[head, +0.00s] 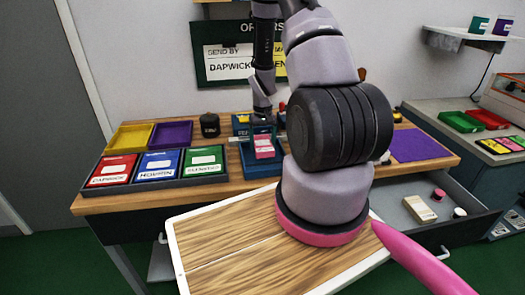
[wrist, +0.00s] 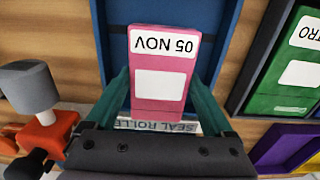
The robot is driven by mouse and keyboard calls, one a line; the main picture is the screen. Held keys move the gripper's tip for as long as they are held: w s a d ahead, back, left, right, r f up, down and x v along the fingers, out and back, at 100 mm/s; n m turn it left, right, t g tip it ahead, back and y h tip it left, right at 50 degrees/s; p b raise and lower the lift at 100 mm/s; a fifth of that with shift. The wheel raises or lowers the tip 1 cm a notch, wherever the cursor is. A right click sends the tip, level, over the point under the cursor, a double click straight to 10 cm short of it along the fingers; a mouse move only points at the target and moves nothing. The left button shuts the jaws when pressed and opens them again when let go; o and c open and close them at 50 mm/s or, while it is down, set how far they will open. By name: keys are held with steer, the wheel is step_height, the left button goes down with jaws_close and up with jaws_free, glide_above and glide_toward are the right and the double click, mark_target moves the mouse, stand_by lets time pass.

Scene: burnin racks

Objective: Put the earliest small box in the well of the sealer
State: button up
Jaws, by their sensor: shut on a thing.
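A small pink box (wrist: 160,85) with a white label reading "05 NOV" is between the teal fingers of my gripper (wrist: 163,100), which is shut on it. The pink box also shows in the head view (head: 264,150), with my gripper (head: 262,133) above it. The blue sealer (head: 248,168) stands on the wooden bench, with the box at its well. In the wrist view the sealer's blue walls (wrist: 222,45) lie on both sides of the box, and a "SEAL ROLLE..." label is partly hidden by my gripper. I cannot tell whether the box touches the well floor.
A dark tray at left holds red (head: 112,170), blue (head: 157,165) and green (head: 203,160) labelled bins. Yellow (head: 130,136) and purple (head: 172,133) trays lie behind. A dark pot (head: 210,125) stands near the sealer. An open drawer (head: 440,195) at right holds a cream box (head: 419,208).

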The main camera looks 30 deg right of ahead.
mark_target(263, 143)
steer(key=shift+f, duration=1.65)
steer(key=shift+f, duration=0.2)
steer(key=o, duration=1.2)
steer(key=shift+r, duration=0.2)
